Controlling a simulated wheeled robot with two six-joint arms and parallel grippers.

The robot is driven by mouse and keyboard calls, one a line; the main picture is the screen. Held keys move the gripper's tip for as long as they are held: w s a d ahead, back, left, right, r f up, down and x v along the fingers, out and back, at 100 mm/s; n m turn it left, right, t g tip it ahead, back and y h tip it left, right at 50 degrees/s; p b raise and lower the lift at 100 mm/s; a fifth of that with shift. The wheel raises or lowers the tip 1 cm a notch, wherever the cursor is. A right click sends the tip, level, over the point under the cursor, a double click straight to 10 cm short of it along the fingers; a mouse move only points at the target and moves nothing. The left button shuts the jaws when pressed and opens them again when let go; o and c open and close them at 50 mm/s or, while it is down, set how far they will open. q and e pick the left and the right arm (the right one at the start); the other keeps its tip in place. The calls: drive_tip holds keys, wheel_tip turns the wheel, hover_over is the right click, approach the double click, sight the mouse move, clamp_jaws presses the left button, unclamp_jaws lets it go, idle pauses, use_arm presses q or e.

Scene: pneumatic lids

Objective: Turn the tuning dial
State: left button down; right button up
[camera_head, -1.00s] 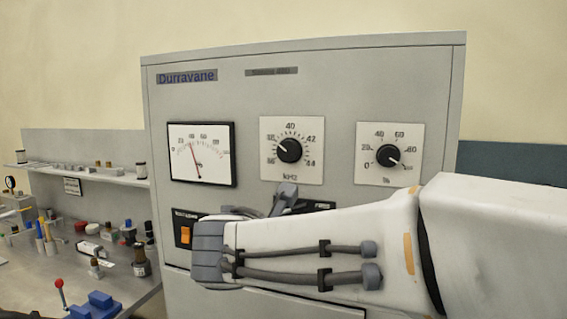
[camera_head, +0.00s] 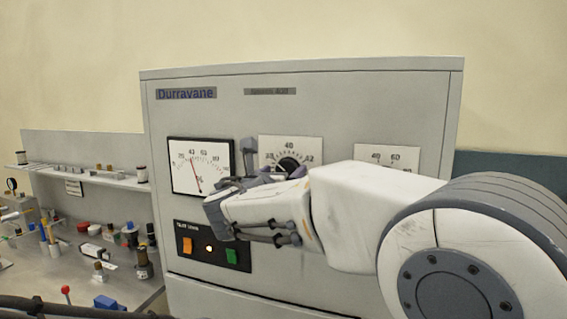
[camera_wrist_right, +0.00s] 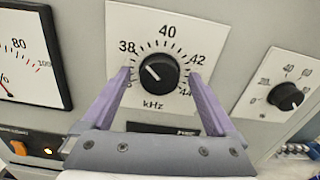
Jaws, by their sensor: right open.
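The tuning dial is a black round knob (camera_wrist_right: 158,71) on a white kHz scale plate (camera_wrist_right: 205,38), in the middle of the grey cabinet front. Its white pointer line slants to the upper left, a little below the 38 mark. In the head view only the top of the knob (camera_head: 289,163) shows above my right arm. My right gripper (camera_wrist_right: 160,76) is open, its purple fingers on either side of the knob in the wrist view. A gap shows on both sides, and I cannot tell how far off the panel the tips are. My left gripper is not in view.
A needle meter (camera_head: 201,166) is left of the dial and a percent dial (camera_wrist_right: 285,97) is right of it. Below are an orange switch (camera_head: 187,245), a lit lamp (camera_head: 209,247) and a green switch (camera_head: 232,256). A cluttered bench (camera_head: 75,285) stands at left.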

drive_tip(key=shift+w+d, duration=0.15)
drive_tip(key=shift+w, duration=0.25)
drive_tip(key=c, duration=1.4)
drive_tip(key=shift+o, duration=0.2)
drive_tip(key=shift+f+b, duration=0.1)
drive_tip(key=shift+b, duration=0.35)
drive_tip(key=m+b, duration=1.2)
drive_tip(key=m, duration=0.1)
drive_tip(key=m+b, duration=0.6)
drive_tip(key=b, duration=0.1)
drive_tip(key=shift+s+d+f+m, duration=0.1)
drive_tip(key=shift+d+f+m, duration=0.2)
